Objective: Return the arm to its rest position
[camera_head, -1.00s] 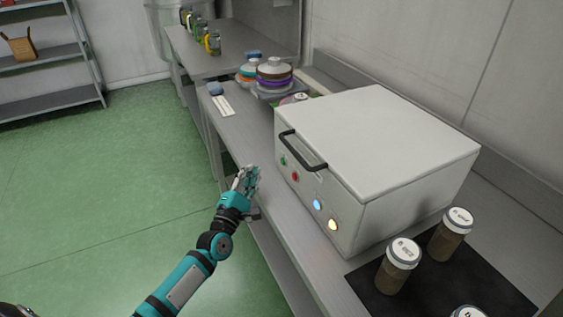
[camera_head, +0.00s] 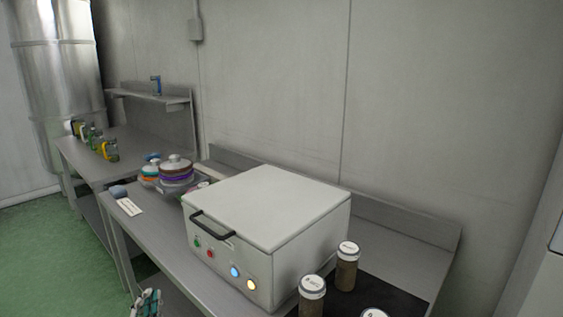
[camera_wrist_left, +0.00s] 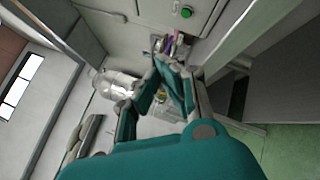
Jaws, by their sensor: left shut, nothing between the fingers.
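My left gripper (camera_head: 147,303) shows at the bottom edge of the head view, in front of the bench and left of the white box-shaped machine. Only its fingers are in the picture; the rest of the arm is out of frame. In the left wrist view the fingers of my left gripper (camera_wrist_left: 160,75) come together and hold nothing. The gripper is apart from the machine. My right gripper is not in either view.
The white machine (camera_head: 270,200) with a black handle and lit buttons stands on the steel bench (camera_head: 150,235). Lidded jars (camera_head: 346,268) stand on a black mat at right. Stacked coloured discs (camera_head: 176,172) and bottles (camera_head: 110,150) are farther back. Green floor (camera_head: 40,250) is clear at left.

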